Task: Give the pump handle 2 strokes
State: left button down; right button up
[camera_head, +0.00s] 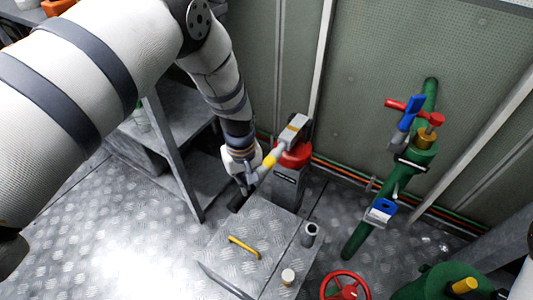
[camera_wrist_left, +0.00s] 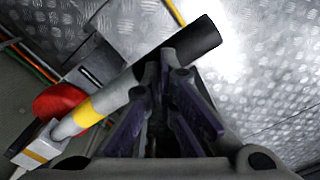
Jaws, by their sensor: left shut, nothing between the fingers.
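The pump handle (camera_head: 268,162) is a grey bar with a yellow band and a dark grip end, running down and left from the red-topped pump (camera_head: 293,156). In the left wrist view the handle (camera_wrist_left: 113,98) crosses diagonally from lower left to its black grip (camera_wrist_left: 195,41) at upper middle. My left gripper (camera_head: 243,188) points down at the handle's grip end. In the left wrist view its fingers (camera_wrist_left: 169,72) are shut with nothing between them, and their tips overlap the bar near the black grip. I cannot tell whether they touch it. My right gripper is out of view.
A green pipe with red and blue valve handles (camera_head: 408,115) stands at the right by the wall. A red handwheel (camera_head: 345,287) is at the bottom. A grey metal frame (camera_head: 172,150) stands left of my forearm.

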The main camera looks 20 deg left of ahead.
pick_arm(q)
jog(key=shift+s+f+b, duration=0.2)
jog(key=shift+f+b, duration=0.5)
jog(key=shift+f, duration=1.2)
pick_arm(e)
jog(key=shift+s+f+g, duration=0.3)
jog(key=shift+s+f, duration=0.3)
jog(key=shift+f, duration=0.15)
pick_arm(q)
notch_tip(320, 180, up, 16)
jog(key=w+p, duration=0.1)
jog(key=p, duration=0.4)
jog(key=shift+w+r+p, duration=0.15)
jog(key=shift+w+p, duration=0.05)
jog(key=shift+p, duration=0.1)
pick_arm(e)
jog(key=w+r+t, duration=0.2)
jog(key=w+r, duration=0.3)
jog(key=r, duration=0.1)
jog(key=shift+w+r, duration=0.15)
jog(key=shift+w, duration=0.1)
pick_arm(q)
notch_tip(320, 180, up, 5)
jog(key=shift+f+p, duration=0.1)
jog(key=shift+p, duration=0.55)
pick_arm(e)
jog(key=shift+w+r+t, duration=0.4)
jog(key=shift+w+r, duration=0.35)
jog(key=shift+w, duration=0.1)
